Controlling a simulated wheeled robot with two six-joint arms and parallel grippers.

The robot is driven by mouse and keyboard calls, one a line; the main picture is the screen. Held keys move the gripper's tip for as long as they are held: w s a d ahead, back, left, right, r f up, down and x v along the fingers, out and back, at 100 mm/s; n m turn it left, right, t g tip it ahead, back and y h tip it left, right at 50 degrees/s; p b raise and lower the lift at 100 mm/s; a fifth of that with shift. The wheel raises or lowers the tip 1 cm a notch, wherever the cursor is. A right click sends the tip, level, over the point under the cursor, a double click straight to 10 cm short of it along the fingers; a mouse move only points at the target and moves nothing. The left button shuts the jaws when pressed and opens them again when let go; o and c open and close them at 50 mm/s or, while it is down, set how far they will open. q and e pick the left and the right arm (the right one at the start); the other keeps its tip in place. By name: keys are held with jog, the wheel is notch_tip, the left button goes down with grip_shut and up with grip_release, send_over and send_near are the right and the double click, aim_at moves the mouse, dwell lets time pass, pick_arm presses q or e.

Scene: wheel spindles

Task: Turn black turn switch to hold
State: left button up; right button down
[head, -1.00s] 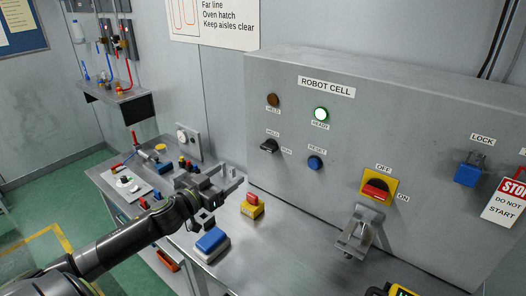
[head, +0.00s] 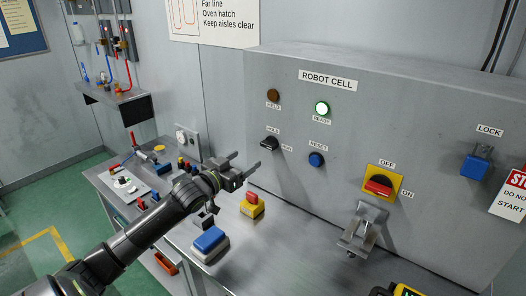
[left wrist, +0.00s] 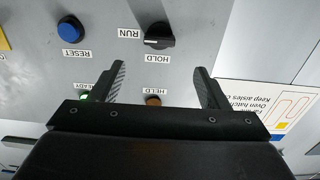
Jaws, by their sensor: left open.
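The black turn switch (head: 269,143) sits on the left part of the grey ROBOT CELL panel, between HOLD and RUN labels. It also shows upside down in the left wrist view (left wrist: 158,36), its pale mark towards the RUN label (left wrist: 129,33); the HOLD label (left wrist: 157,58) lies below it there. My left gripper (head: 244,163) is open and empty, just left of and below the switch in the head view. In the left wrist view its fingertips (left wrist: 160,68) are spread either side of the HOLD label, apart from the switch. My right gripper is not in view.
The READY lamp (head: 321,108) glows green; the HELD lamp (head: 273,95) is dull brown. A blue RESET button (head: 316,159) and a red OFF/ON switch (head: 379,187) are right of the switch. A yellow and red block (head: 251,207) stands on the bench below.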

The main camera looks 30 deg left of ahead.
aim_at(266, 146)
pick_arm(q)
jog(key=w, duration=0.6)
jog(key=w+b, duration=0.1)
jog(key=w, duration=0.3)
jog(key=shift+d, duration=0.4)
jog(key=c, duration=1)
